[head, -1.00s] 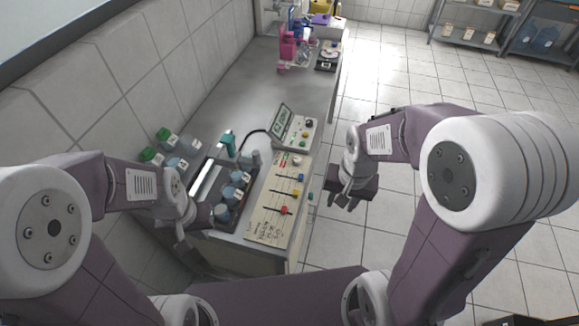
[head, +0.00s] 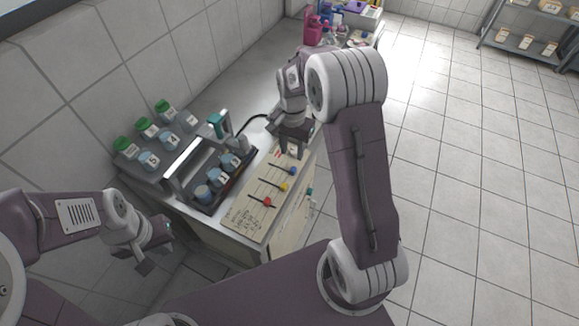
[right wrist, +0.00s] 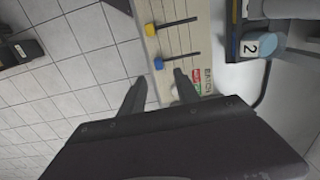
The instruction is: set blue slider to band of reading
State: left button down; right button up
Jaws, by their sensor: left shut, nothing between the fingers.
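The slider board (head: 243,212) lies on the bench with blue (head: 292,171), yellow (head: 284,187) and red (head: 267,202) knobs on dark slots. My right gripper (head: 290,152) is over the board's far end, open and empty, just beyond the blue knob. In the right wrist view, the blue slider knob (right wrist: 158,63) lies just ahead of the open fingertips (right wrist: 160,80), apart from them. The yellow knob (right wrist: 149,29) is farther off. The reading display is hidden behind my right arm. My left gripper (head: 150,262) is shut and empty, off the bench's near left corner.
A dark rack (head: 207,207) with numbered blue-capped bottles stands left of the board. Green-capped bottles (head: 145,128) stand near the wall. A teal-topped fixture (head: 216,125) rises behind the rack. Open floor (head: 450,180) lies to the right.

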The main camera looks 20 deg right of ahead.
aim_at(293, 168)
notch_tip(293, 168, down, 9)
jog(key=shift+s+d+r+p, duration=0.1)
jog(key=shift+d+p, duration=0.05)
jog(key=shift+p, duration=0.15)
grip_shut()
dwell(1.3)
